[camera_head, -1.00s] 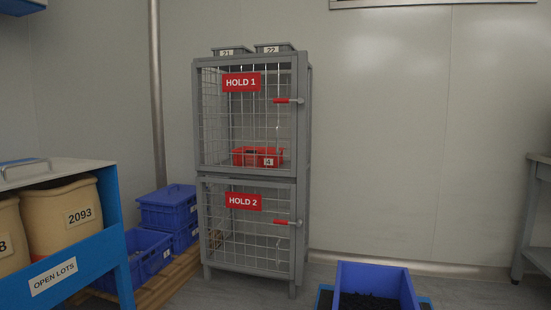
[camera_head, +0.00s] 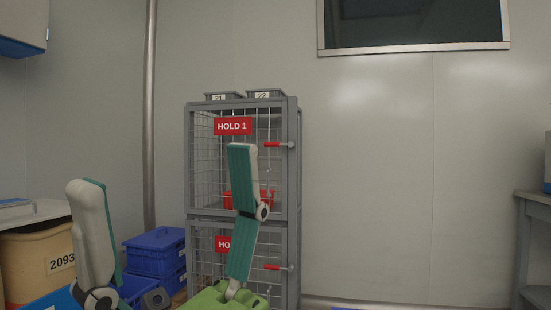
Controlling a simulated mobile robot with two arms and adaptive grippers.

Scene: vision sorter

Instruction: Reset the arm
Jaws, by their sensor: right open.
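My right gripper (camera_head: 163,167) rises into the lower left of the head view, its two grey-and-teal fingers pointing up. The fingers are spread wide apart with nothing between them. One finger stands in front of the beige tub and blue crates. The other stands in front of the wire cage, covering part of the HOLD 2 sign. The green body of the gripper shows at the bottom edge. My left gripper is not in view.
The grey cage (camera_head: 292,180) has closed mesh doors and a red bin (camera_head: 233,199) inside its upper part. Blue crates (camera_head: 155,253) and a beige tub (camera_head: 30,268) stand left. A grey table (camera_head: 535,205) stands right. The wall between cage and table is clear.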

